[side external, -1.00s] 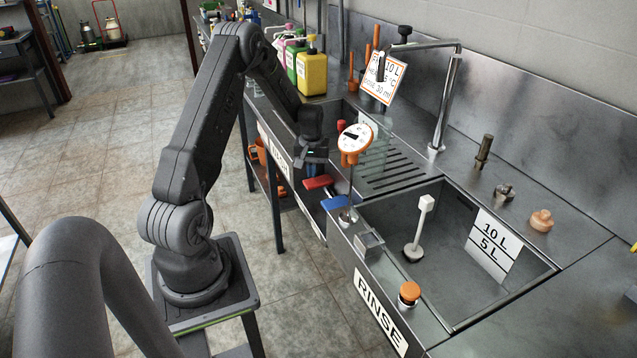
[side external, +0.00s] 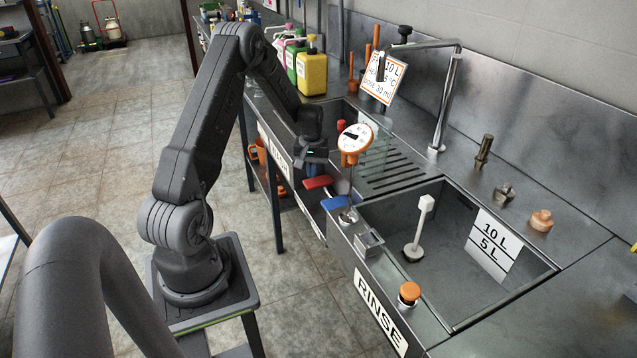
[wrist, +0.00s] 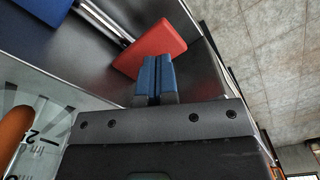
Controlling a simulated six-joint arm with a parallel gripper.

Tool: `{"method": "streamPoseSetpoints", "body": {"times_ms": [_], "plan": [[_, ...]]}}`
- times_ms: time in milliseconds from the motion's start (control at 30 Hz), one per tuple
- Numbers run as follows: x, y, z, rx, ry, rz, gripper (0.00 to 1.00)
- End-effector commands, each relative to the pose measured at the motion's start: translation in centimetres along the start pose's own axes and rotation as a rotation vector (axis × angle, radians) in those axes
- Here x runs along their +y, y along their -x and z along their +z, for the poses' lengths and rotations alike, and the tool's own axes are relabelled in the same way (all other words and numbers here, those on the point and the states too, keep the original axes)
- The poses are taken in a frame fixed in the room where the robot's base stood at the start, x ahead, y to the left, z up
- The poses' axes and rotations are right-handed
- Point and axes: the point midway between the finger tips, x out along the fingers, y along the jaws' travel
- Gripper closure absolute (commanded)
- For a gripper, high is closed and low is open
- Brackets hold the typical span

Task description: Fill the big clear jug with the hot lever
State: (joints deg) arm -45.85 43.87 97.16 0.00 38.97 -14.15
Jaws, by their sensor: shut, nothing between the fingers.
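The red lever (side external: 318,182) sticks out over the front edge of the counter, and the blue lever (side external: 334,202) sits to its right. My gripper (side external: 314,170) is just above and behind the red lever. In the wrist view, its blue fingertips (wrist: 156,72) are together and empty, close to the red lever's paddle (wrist: 150,45). I cannot tell whether they touch it. The blue lever (wrist: 35,22) is at the upper left there. A clear, see-through vessel (side external: 377,143), apparently the jug, stands on the slotted drain behind the thermometer. Its fill level is not readable.
An orange-rimmed dial thermometer (side external: 355,138) stands close to the right of my gripper. A tall tap (side external: 446,100) rises behind. The rinse basin (side external: 460,260) holds a white brush (side external: 420,228). Yellow and green canisters (side external: 312,72) stand farther back.

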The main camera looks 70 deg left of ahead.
Motion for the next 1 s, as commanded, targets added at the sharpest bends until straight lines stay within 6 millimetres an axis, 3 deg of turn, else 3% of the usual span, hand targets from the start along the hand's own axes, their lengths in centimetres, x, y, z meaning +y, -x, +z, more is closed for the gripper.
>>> {"method": "streamPoseSetpoints", "body": {"times_ms": [1000], "plan": [[0.0,-2.7,0.0,0.000,0.000,0.000,1.00]]}}
